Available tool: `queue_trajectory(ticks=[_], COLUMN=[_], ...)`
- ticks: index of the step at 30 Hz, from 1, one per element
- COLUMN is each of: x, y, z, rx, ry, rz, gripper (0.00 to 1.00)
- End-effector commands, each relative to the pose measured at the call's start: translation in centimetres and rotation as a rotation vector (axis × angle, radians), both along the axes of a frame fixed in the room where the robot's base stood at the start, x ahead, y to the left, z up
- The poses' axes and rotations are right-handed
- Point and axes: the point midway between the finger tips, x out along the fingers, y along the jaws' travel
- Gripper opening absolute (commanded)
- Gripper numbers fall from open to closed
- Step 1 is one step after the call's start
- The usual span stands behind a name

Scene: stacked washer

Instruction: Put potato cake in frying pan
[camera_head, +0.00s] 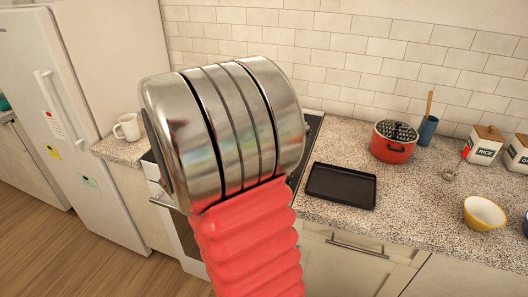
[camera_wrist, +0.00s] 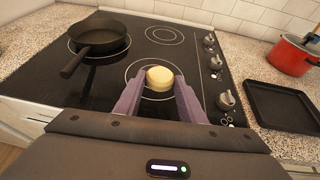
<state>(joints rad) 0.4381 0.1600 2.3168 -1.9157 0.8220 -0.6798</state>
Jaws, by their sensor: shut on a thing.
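In the wrist view the potato cake (camera_wrist: 159,78) is a small, round, pale yellow piece. My gripper (camera_wrist: 159,85) is shut on it, with one purple-grey finger on each side. They are over the black cooktop, near the front middle ring. The black frying pan (camera_wrist: 98,38) stands on the cooktop to the left and farther back, with its handle pointing toward the front. The pan looks empty. In the head view my own arm hides most of the stove, and the cake, pan and gripper do not show there.
A black tray (camera_head: 341,186) lies on the speckled counter right of the stove. A red pot (camera_head: 392,148) stands behind it. A yellow bowl (camera_head: 484,213) is farther right. Stove knobs (camera_wrist: 226,100) line the cooktop's right side. A white mug (camera_head: 127,126) stands left of the stove.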

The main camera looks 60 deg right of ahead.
Motion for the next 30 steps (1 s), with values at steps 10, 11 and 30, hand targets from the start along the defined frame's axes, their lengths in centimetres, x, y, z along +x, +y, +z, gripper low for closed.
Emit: queue_trajectory(ticks=[10, 11, 30], x=[8.6, 9.2, 13.8], y=[12.3, 13.5, 37.1], z=[-1.5, -1.6, -4.7], rx=[0.001, 0.001, 0.001], ry=[0.002, 0.001, 0.001], rz=[0.354, 0.384, 0.949], gripper=[0.14, 0.14, 0.14])
